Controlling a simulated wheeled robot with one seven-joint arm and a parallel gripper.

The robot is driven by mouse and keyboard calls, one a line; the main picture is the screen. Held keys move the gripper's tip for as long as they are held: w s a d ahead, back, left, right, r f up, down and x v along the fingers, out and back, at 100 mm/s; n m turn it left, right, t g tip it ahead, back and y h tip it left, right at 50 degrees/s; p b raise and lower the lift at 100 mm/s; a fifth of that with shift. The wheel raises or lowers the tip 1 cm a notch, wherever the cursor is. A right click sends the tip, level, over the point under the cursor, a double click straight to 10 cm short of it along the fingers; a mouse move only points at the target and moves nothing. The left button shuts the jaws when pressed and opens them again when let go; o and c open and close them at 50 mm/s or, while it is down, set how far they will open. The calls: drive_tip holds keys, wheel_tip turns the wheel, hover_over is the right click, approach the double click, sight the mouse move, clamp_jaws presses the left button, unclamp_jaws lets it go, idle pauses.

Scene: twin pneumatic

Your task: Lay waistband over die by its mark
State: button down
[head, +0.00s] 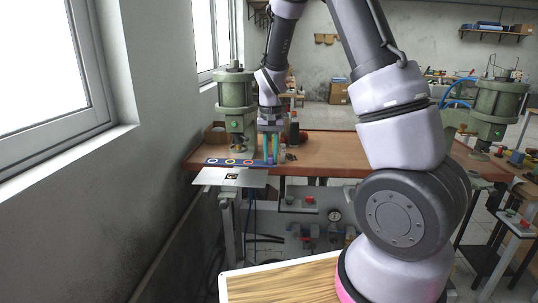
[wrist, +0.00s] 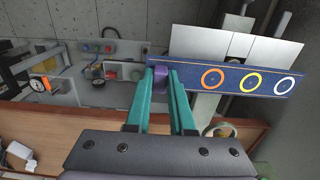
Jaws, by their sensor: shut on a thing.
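The waistband is a dark blue strip (head: 218,161) with white, yellow and red-orange rings, stretched left of my gripper in the head view. In the wrist view the strip (wrist: 263,84) runs right from my fingertips. My gripper (head: 270,158) has teal fingers, shut on a purple piece (wrist: 160,76) at the strip's end; how that piece joins the strip is partly hidden. In the wrist view my gripper (wrist: 159,73) covers part of that end. A light grey plate (head: 208,177) with a small black mark lies just in front of the strip. I cannot tell which part is the die.
A green press (head: 236,100) stands behind the strip, close to the wall and window. The brown bench top (head: 335,150) is mostly clear to the right. Another green press (head: 496,108) stands at the far right. A panel with a gauge (head: 335,216) sits below the bench.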

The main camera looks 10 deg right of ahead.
sight(271, 163)
drive_tip(key=shift+f, duration=0.1)
drive_tip(key=shift+f, duration=2.1)
drive_tip(key=shift+f, duration=0.25)
drive_tip(key=c, duration=0.7)
unclamp_jaws()
